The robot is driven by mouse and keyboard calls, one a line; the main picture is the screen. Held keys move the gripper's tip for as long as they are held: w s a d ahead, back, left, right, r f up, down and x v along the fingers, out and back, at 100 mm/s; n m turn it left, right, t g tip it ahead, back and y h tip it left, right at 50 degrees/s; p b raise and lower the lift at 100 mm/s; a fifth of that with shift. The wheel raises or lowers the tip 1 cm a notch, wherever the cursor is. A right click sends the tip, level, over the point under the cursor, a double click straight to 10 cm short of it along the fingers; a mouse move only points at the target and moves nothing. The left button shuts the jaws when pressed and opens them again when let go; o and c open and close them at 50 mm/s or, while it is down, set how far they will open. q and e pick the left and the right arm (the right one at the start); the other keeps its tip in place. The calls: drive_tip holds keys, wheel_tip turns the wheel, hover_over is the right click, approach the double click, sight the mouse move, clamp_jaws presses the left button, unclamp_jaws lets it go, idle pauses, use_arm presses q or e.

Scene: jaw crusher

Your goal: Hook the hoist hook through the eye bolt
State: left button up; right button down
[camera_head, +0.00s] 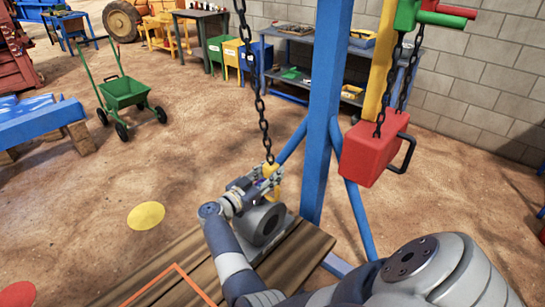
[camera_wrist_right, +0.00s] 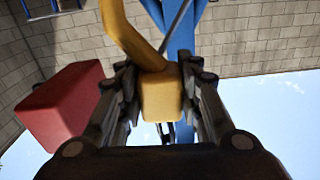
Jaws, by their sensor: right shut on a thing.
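My right gripper (camera_head: 268,182) is shut on the yellow hoist hook (camera_head: 271,170), which hangs at the end of a dark chain (camera_head: 258,100). In the right wrist view the hook's yellow block (camera_wrist_right: 160,95) sits between the two fingers (camera_wrist_right: 160,92), and its curved part (camera_wrist_right: 127,35) reaches up and left. A grey round metal part with a dark hole (camera_head: 265,224) stands on the wooden bench, just below and behind my gripper in the picture. I cannot make out the eye bolt clearly; my gripper may cover it. My left gripper is not in view.
A blue post (camera_head: 325,110) with slanted braces stands right of the hook. A red block (camera_head: 372,150) hangs on chains beyond it, and shows in the wrist view (camera_wrist_right: 62,105). The wooden bench top (camera_head: 190,270) bears an orange outline. A green cart (camera_head: 124,93) stands farther off.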

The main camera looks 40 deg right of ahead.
drive_tip(key=shift+w+f+b, duration=0.35)
drive_tip(key=shift+w+b, duration=0.15)
drive_tip(key=shift+w, duration=0.05)
drive_tip(key=shift+w+f+b, duration=0.3)
drive_tip(key=shift+w+b, duration=0.15)
drive_tip(key=shift+w, duration=0.05)
drive_tip(key=shift+w+r, duration=0.55)
drive_tip(key=shift+w, duration=0.2)
drive_tip(key=shift+r, duration=0.15)
drive_tip(key=shift+w+d+r, duration=0.1)
drive_tip(key=shift+w+r, duration=0.05)
drive_tip(key=shift+r, duration=0.05)
drive_tip(key=shift+r+p, duration=0.6)
drive_tip(key=shift+p, duration=0.05)
drive_tip(key=shift+w, duration=0.1)
drive_tip(key=shift+w+r, duration=0.3)
drive_tip(key=shift+r, duration=0.25)
